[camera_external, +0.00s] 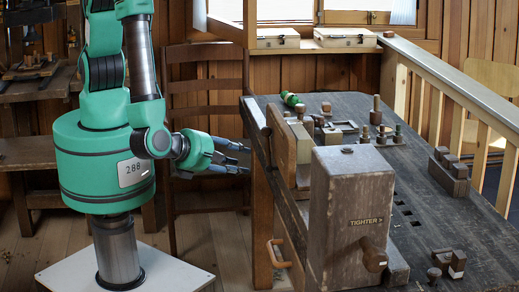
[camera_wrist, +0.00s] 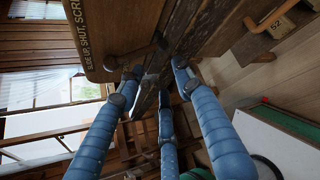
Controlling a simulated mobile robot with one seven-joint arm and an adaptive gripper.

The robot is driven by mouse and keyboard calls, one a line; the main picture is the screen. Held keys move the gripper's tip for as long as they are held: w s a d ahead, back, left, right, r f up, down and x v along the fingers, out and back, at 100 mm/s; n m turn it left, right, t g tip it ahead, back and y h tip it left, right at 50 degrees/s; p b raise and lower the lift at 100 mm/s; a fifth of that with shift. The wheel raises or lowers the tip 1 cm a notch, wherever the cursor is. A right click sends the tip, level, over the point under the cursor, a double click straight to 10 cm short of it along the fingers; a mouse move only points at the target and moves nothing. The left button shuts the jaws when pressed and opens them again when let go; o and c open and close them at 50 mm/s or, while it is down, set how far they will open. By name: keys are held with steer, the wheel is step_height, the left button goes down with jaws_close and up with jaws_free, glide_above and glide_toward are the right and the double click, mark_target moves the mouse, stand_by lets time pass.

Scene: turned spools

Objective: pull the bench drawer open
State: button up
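The bench (camera_external: 440,215) stands at the right with a dark worn top. A light wooden pull handle (camera_external: 277,254) sits low on its near side; the drawer front around it is mostly hidden by the vise. In the wrist view a wooden handle (camera_wrist: 272,18) with a small "52"-like tag shows at the top right. I cannot tell how far the drawer is out. My gripper (camera_external: 238,158) is beside the bench's left edge, higher than the handle. In the wrist view its three blue fingers (camera_wrist: 160,82) are spread apart and hold nothing visible.
A large wooden vise block (camera_external: 352,205) marked "TIGHTER" stands at the bench's near end. A ladder-back chair (camera_external: 205,100) stands behind my gripper. Floor between my white base (camera_external: 130,275) and the bench is clear.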

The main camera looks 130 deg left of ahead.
steer(key=w+d+f+m+t, duration=0.2)
steer(key=d+f+m+t, duration=0.25)
steer(key=f+m, duration=0.45)
steer(key=m+t+h+p, duration=0.2)
steer(key=m+t, duration=0.1)
steer(key=m, duration=0.4)
glide_toward(272, 248)
steer(key=s+d, duration=0.3)
steer(key=shift+w+a, duration=0.1)
steer(key=shift+w+a, duration=0.1)
steer(key=shift+r+b+x, duration=0.15)
steer(key=shift+b+x, duration=0.55)
steer(key=shift+x, duration=2.7)
steer(key=shift+r+b+x, duration=0.1)
steer(key=shift+b+x, duration=0.6)
steer(key=shift+x, duration=2.7)
jaws_close()
